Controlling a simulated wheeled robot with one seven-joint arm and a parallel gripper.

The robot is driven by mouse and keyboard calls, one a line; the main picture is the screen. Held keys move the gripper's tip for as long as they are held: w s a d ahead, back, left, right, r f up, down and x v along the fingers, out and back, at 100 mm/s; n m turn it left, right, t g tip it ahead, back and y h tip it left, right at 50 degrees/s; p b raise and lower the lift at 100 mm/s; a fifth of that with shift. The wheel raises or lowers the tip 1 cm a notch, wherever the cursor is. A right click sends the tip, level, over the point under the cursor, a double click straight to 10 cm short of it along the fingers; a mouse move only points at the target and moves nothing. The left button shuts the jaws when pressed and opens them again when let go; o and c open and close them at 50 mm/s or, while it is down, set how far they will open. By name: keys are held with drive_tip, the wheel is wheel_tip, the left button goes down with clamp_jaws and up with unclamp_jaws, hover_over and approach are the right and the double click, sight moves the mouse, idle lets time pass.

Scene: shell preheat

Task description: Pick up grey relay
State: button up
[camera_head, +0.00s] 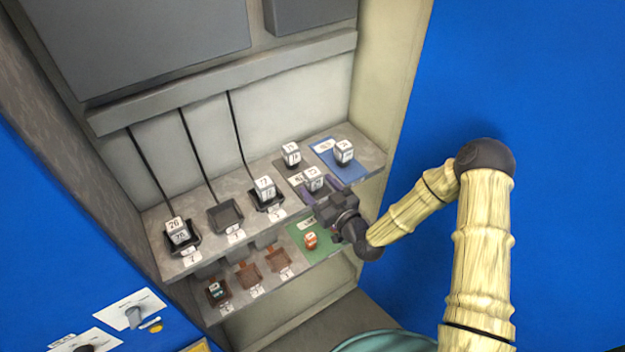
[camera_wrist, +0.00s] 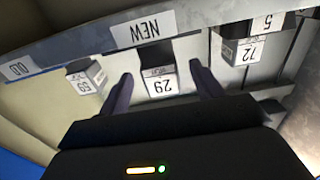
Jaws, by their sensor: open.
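A grey relay with white number labels (camera_head: 313,178) stands on the upper shelf, near its right end. In the wrist view a grey relay (camera_wrist: 160,84) with an upside-down number label shows between my fingers. My gripper (camera_head: 318,188) is open at that relay, with one dark purple finger on each side. In the wrist view my gripper (camera_wrist: 160,88) shows a gap between each finger and the relay. Contact cannot be told from the head view, where my wrist covers part of the shelf edge.
Close behind stand a white-labelled relay (camera_head: 291,154) and another on a blue mat (camera_head: 325,150). A relay sits in a dark socket (camera_head: 266,190) to the left. An orange relay (camera_head: 310,240) is on the lower shelf. A wall (camera_head: 385,70) rises at right.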

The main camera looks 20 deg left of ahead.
sight(309, 175)
drive_tip(key=shift+w+a+r+p, duration=0.15)
drive_tip(key=shift+w+a+p, duration=0.2)
drive_tip(key=shift+p, duration=0.1)
drive_tip(key=p+x, duration=0.2)
drive_tip(key=x, duration=0.2)
drive_tip(key=shift+w+a, duration=0.1)
drive_tip(key=shift+a, duration=0.05)
drive_tip(key=c, duration=1.1)
wheel_tip(309, 175, up, 10)
drive_tip(key=b, duration=0.2)
drive_tip(key=shift+b, duration=0.4)
